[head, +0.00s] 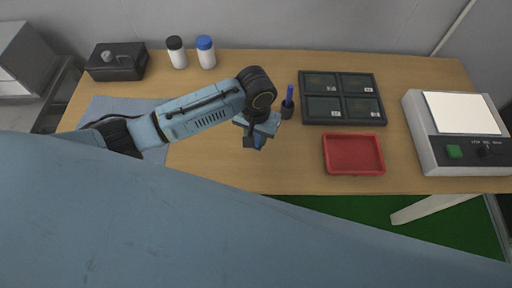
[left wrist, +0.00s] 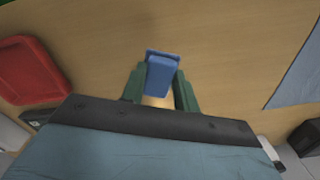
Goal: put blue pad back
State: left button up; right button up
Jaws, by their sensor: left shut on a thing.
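My left gripper (head: 257,141) is above the middle of the wooden table in the head view. In the left wrist view my left gripper (left wrist: 160,88) has its two green fingers on either side of a blue pad (left wrist: 161,72) and is shut on it. In the head view the blue pad (head: 259,141) shows only as a small blue patch, mostly hidden by the gripper. I cannot tell the exact gap between pad and table. My right gripper does not show in either view.
A dark tray (head: 342,98) with several compartments lies right of the gripper. A red tray (head: 353,154) is in front of it. A blue pen stands in a dark holder (head: 287,110). A white-topped device (head: 460,130) is at right. Two bottles (head: 206,52) and a black box (head: 118,62) stand behind.

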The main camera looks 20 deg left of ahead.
aim_at(256, 148)
pick_arm(q)
jog(key=shift+f+b, duration=0.6)
jog(key=shift+f, duration=2.95)
jog(key=shift+f, duration=0.15)
jog(key=o, duration=0.9)
notch_tip(256, 148, up, 12)
jog(key=shift+r+p, duration=0.2)
jog(key=shift+p, duration=1)
